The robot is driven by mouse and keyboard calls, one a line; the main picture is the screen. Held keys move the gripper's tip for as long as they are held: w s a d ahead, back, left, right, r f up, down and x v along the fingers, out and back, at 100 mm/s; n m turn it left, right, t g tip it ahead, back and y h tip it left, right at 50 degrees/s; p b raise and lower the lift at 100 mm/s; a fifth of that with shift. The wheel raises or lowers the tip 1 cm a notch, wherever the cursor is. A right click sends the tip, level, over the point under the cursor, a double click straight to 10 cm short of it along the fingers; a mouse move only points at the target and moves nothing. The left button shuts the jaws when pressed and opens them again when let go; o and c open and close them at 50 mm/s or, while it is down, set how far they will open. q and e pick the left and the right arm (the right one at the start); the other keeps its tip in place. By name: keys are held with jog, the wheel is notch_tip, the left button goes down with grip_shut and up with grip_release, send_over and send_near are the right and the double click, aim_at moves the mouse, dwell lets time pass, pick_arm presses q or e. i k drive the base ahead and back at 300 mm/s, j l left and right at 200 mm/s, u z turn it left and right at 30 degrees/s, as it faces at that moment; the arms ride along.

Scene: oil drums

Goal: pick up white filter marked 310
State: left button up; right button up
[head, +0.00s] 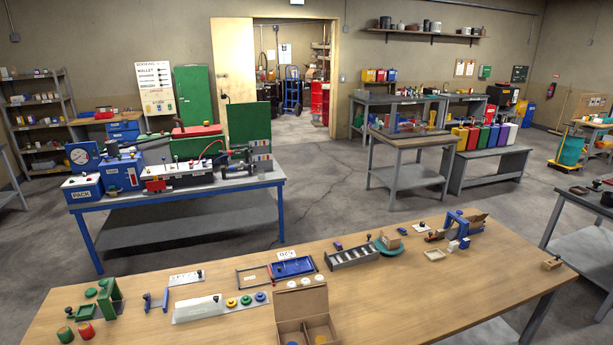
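I cannot make out the number 310 on anything in the head view. Small white round pieces (292,284) show at the raised lid of an open cardboard box (301,305) at the front middle of the wooden table (400,290). Their markings are too small to read. A white card (286,254) with dark characters stands behind the blue tray (293,267). Neither of my grippers is in view.
The table also holds a green frame (111,297), a plate with coloured rings (231,302), a slotted rack (351,257) and a blue stand (457,226). A blue bench (180,195) with machinery stands behind. Bare wood lies at the front right.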

aim_at(318, 278)
jog(key=i+l+u, duration=0.3)
jog(key=l, duration=0.35)
jog(key=i+l+u, duration=0.15)
jog(key=l, duration=0.25)
jog(key=i+l+u, duration=0.15)
jog(key=l, duration=0.25)
jog(key=i, duration=0.1)
